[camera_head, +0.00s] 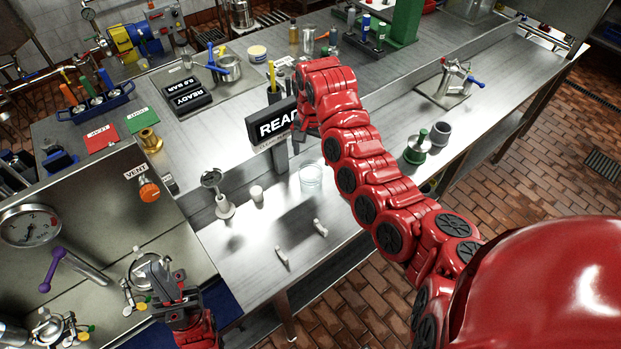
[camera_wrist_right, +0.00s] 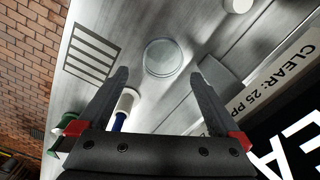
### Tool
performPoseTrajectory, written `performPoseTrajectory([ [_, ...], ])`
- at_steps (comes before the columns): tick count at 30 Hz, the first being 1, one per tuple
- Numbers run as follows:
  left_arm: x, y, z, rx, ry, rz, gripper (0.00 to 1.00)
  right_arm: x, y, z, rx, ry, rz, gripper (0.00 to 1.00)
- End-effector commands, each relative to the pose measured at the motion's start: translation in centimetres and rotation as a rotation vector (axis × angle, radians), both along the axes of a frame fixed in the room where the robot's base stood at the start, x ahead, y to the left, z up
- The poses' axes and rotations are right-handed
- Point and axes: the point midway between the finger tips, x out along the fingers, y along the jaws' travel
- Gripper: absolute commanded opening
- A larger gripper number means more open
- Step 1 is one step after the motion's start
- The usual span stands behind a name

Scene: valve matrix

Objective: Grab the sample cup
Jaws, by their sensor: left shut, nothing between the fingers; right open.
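A clear cup (camera_head: 310,177), which looks like the sample cup, stands on the steel bench below the READY sign. In the right wrist view the cup (camera_wrist_right: 162,57) shows as a clear round rim just past the fingertips, centred between them and apart from both. My right gripper (camera_head: 299,134) is beside the sign, above and to the left of the cup, partly hidden by its own arm; in the right wrist view it (camera_wrist_right: 161,74) is open and empty. My left gripper (camera_head: 160,280) is shut and empty at the lower left, near the valve fittings.
The READY sign (camera_head: 275,124) stands close to my right gripper. A small white piece (camera_head: 256,193) and a funnel-like stand (camera_head: 222,205) are left of the cup. Two white pegs (camera_head: 320,228) rise nearer the bench's front edge. Green and grey items (camera_head: 418,146) stand to the right.

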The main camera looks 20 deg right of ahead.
Motion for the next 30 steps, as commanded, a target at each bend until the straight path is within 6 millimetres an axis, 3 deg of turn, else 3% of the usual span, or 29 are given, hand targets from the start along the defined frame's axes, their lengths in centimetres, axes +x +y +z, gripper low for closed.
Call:
performPoseTrajectory([
  [6, 0.0, 0.0, 0.8, 0.0, 0.0, 0.0, 0.0, -0.2, 0.1, -4.2, 0.0, 0.006, 0.002, 1.0],
  [20, 0.0, 0.0, 2.8, 0.0, 0.0, 0.0, 0.0, 0.0, 0.1, -7.3, -0.003, 0.003, 0.003, 1.0],
  [30, 0.0, 0.0, 4.1, 0.0, 0.0, 0.0, 0.0, 0.1, 0.4, -11.0, -0.004, 0.002, 0.004, 1.0],
])
